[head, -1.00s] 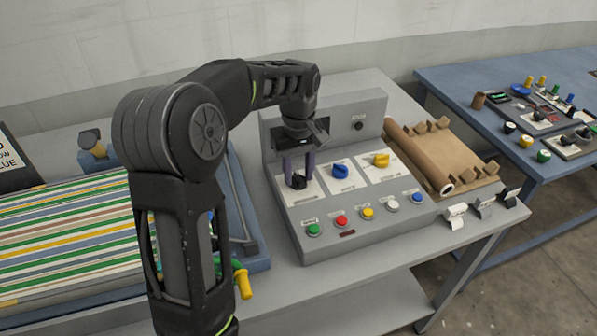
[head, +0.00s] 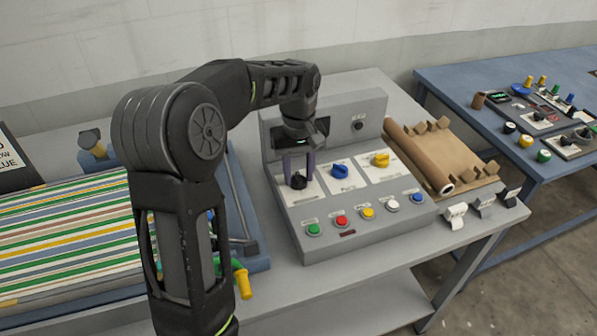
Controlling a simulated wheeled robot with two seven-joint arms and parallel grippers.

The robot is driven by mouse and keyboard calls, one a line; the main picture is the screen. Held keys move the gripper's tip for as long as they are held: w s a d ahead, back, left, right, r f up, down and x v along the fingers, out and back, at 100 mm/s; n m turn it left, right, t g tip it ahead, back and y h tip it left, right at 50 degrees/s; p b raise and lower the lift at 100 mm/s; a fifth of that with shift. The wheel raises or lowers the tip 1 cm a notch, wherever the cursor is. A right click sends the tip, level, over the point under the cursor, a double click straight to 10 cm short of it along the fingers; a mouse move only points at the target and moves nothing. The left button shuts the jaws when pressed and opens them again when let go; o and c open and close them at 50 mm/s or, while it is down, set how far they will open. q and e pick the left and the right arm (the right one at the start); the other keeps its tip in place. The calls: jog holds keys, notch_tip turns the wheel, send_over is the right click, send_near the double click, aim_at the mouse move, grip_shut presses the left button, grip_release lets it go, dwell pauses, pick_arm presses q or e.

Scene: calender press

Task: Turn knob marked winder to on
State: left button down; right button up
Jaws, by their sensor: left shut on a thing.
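The grey control panel (head: 340,230) stands on the table with three knobs in a row. The left knob is black (head: 299,181), the middle one blue (head: 340,171) and the right one yellow (head: 380,160). Their labels are too small to read, so I cannot tell which is marked winder. My left gripper (head: 298,171) points down from above, its two fingers shut on the black knob, one on each side. The fingers hide part of that knob. My right gripper is not in view.
Several coloured buttons line the panel's front, including a green one (head: 314,229) and a red one (head: 342,221). A brown roll (head: 420,155) lies right of the panel. A striped sheet (head: 65,240) lies at left. A blue table (head: 450,85) stands at far right.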

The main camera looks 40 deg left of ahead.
aim_at(298, 176)
pick_arm(q)
jog(key=m, duration=0.5)
jog(key=shift+m, duration=0.4)
jog(key=m, duration=0.4)
jog(key=shift+m, duration=0.4)
jog(key=c, duration=0.9)
grip_release()
notch_tip(298, 176, up, 8)
jog(key=shift+f+b, duration=0.1)
jog(key=shift+b, duration=0.25)
